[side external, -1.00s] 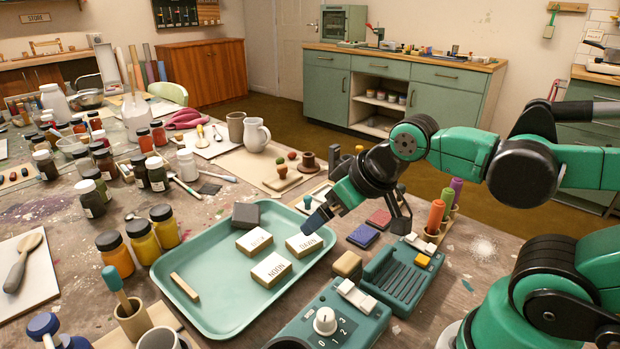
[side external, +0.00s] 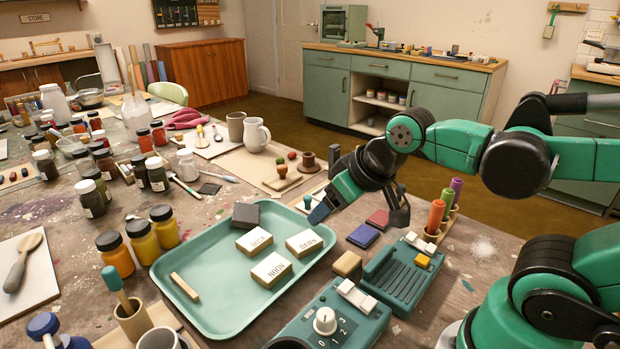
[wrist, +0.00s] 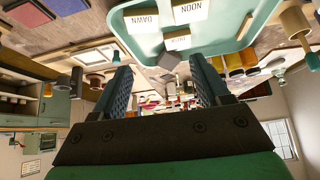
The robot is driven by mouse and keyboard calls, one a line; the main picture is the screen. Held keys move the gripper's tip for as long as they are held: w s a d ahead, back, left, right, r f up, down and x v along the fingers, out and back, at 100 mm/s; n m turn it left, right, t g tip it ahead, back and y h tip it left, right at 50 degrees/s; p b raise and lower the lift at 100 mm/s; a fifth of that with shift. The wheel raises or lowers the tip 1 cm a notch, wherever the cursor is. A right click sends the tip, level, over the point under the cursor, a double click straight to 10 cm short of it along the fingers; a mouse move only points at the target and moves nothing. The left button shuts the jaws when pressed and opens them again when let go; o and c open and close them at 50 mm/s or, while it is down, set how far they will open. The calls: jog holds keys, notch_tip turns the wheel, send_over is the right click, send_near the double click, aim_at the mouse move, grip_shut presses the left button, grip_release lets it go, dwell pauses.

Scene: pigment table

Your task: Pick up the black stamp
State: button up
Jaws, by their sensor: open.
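A dark grey block (side external: 245,215) lies in the far left corner of the green tray (side external: 212,322). It is the darkest block in the tray, but I cannot tell for sure that it is the black stamp. In the wrist view the dark block (wrist: 170,62) shows beyond the fingers, near the tray edge. My gripper (side external: 359,214) is above the table near the tray's right rim, apart from the block. In the wrist view my gripper (wrist: 165,82) has its fingers wide apart with nothing held between them.
Pale blocks marked NOON (side external: 271,270) and DAWN (side external: 304,243) and a third pale block (side external: 254,240) lie in the tray. Ink pads (side external: 363,236) and a green device (side external: 395,280) are at the right. Paint jars (side external: 141,238) stand at the left.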

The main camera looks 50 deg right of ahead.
jog(key=w+d+r+m+g+h, duration=0.1)
jog(key=w+d+m+g, duration=0.2)
jog(key=d, duration=0.5)
jog(key=m+g+y, duration=0.1)
jog(key=m+g, duration=0.3)
jog(key=m, duration=0.2)
send_over(401, 185)
notch_tip(401, 185, down, 7)
jog(key=shift+a+f, duration=0.1)
notch_tip(401, 185, down, 6)
jog(key=shift+r, duration=0.2)
grip_shut()
